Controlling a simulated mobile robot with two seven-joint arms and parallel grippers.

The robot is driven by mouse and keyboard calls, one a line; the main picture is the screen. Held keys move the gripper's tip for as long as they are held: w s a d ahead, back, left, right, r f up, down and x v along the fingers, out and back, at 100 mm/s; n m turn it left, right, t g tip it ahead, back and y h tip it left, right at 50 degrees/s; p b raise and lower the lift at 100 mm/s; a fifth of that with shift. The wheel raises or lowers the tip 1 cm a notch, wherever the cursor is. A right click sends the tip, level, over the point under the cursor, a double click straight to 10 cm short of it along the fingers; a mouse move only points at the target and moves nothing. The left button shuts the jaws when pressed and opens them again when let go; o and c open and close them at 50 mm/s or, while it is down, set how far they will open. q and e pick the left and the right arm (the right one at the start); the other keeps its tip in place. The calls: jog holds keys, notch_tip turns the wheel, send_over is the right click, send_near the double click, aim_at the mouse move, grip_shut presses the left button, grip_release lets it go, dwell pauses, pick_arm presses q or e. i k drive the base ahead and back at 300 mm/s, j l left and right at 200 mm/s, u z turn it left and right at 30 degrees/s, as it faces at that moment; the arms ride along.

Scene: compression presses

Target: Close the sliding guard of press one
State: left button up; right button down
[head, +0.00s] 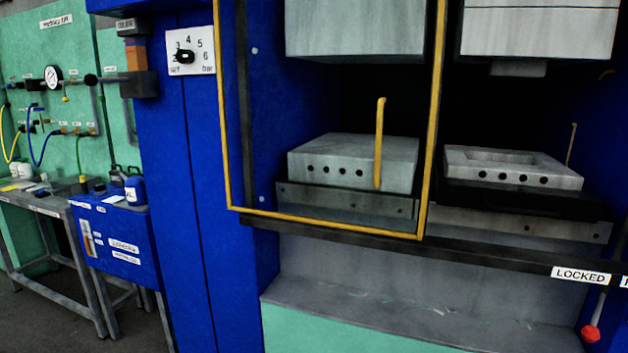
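A sliding guard with a thin yellow frame (330,222) stands across the left press opening. A yellow vertical bar handle (379,145) shows on its right part. Through the guard I see a grey lower block with a row of holes (352,158) and a grey upper block (355,28) apart above it. The opening to the right, with another lower block (513,167), has no yellow frame across it in view. No label here tells me which press is number one. Neither of my grippers is in view.
A dark rail (480,256) runs below the openings, with a LOCKED label (581,275) and a red-knobbed lever (590,333) at the right. A grey ledge (400,305) lies below. A dial plate (190,50) is on the blue column. A bench (60,212) stands left.

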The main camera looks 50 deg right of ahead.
aim_at(377, 183)
jog(key=i+j+z, duration=0.2)
jog(key=i, duration=0.35)
jog(key=i+z, duration=0.25)
jog(key=i, duration=0.3)
